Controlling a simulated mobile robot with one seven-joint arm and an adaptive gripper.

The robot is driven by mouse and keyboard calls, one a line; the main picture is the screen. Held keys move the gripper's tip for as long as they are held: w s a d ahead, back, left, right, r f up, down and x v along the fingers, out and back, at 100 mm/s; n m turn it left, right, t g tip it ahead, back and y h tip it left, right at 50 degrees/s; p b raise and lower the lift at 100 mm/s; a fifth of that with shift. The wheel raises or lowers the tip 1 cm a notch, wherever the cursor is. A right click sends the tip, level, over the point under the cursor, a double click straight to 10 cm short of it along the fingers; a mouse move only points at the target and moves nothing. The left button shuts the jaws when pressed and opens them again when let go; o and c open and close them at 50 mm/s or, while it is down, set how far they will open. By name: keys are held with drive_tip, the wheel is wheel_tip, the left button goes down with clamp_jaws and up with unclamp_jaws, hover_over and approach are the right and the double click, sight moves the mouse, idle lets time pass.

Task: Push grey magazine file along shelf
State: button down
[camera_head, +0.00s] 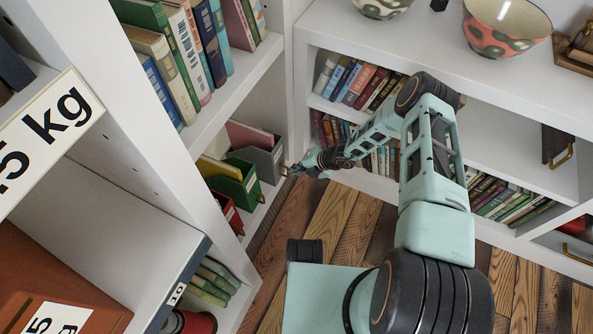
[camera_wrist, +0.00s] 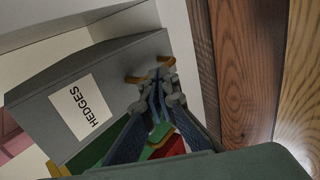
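The grey magazine file (camera_head: 264,160) stands on the low shelf, at the far end of a row of files. In the wrist view the grey file (camera_wrist: 100,85) fills the upper left, with a white label reading "HEDGES" and a brass pull (camera_wrist: 136,80). My gripper (camera_head: 295,169) is at the front edge of the grey file. In the wrist view my gripper's fingers (camera_wrist: 158,82) come together at their tips, in front of the brass pull, with nothing seen between the tips. Whether they touch the pull or file is unclear.
A green file (camera_head: 240,186) and a red file (camera_head: 227,212) stand beside the grey file, on its near side. The shelf's upright (camera_head: 288,120) is just beyond the grey file. Books (camera_head: 190,45) fill the shelf above. Wooden planks (camera_head: 335,215) are open floor to the right.

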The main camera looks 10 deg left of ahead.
drive_tip(key=shift+w+a+b, duration=0.3)
drive_tip(key=shift+a+b, duration=0.05)
drive_tip(key=shift+a, duration=0.4)
drive_tip(key=shift+w+a+b, duration=0.25)
drive_tip(key=shift+a+b, duration=0.1)
drive_tip(key=shift+a, duration=0.4)
drive_tip(key=shift+d, duration=0.1)
drive_tip(key=shift+s+d+p, duration=0.2)
drive_tip(key=shift+s+d, duration=0.05)
drive_tip(key=shift+d, duration=0.35)
drive_tip(key=shift+s+d+p, duration=0.15)
drive_tip(key=shift+s+d, duration=0.05)
drive_tip(key=shift+d, duration=0.45)
drive_tip(key=shift+s+d+p, duration=0.2)
drive_tip(key=shift+s+d, duration=0.05)
drive_tip(key=shift+d, duration=0.35)
